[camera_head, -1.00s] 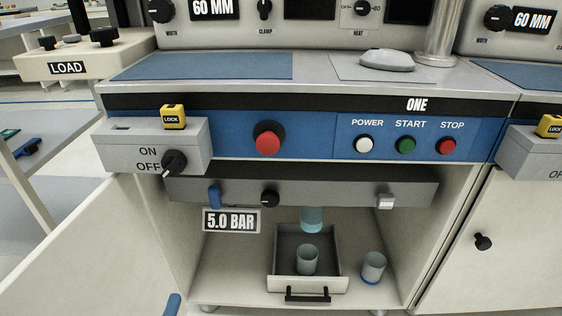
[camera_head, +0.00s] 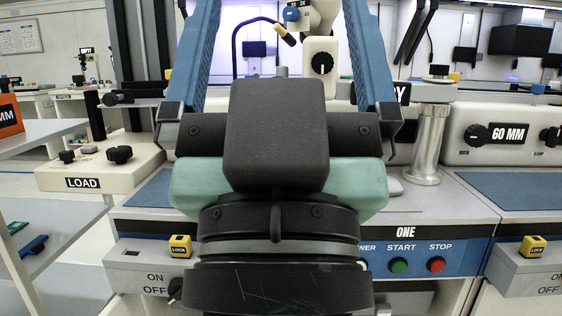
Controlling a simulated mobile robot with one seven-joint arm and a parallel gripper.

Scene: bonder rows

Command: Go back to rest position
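My gripper (camera_head: 278,20) fills the middle of the head view, its dark body and green-and-black wrist in front of bench ONE (camera_head: 455,233). Its two long blue fingers stand wide apart and run up out of the top of the picture, so their tips are hidden. Nothing shows held between them. My arm and gripper cover much of the bench's control panel. The green START button (camera_head: 398,265) and red STOP button (camera_head: 437,265) show to the right of my wrist.
A LOAD unit (camera_head: 102,176) with black knobs stands at left. A metal post (camera_head: 430,145) and a machine marked 60 MM (camera_head: 478,146) stand at right. Yellow LOCK tags (camera_head: 180,246) sit on the ON/OFF boxes. Grey shelving (camera_head: 70,240) is at lower left.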

